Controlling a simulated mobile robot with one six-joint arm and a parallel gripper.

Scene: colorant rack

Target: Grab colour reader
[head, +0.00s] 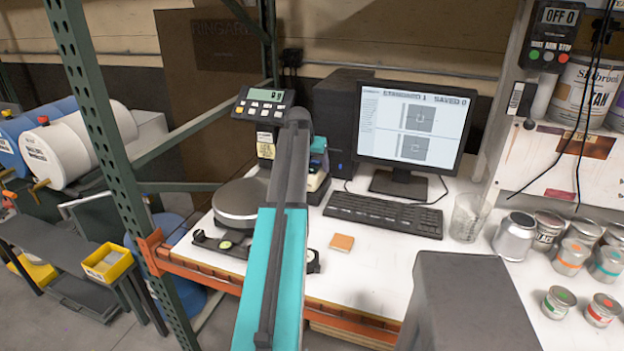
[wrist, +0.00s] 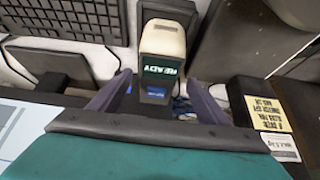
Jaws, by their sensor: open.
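The colour reader (wrist: 162,40) is in the upper middle of the wrist view. It has a cream rounded top, a dark body and a green display reading READY. My gripper (wrist: 159,82) is open, with one dark finger on each side of the reader's lower end in the picture. I cannot tell whether either finger touches it. In the head view my arm runs up the middle of the bench and hides most of the gripper and reader. A small cream part, apparently the reader (head: 316,181), shows just right of the arm.
A scale (head: 238,203) with a round pan stands left of my arm, its display (head: 264,105) behind. A keyboard (head: 383,215) and monitor (head: 415,125) are to the right.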

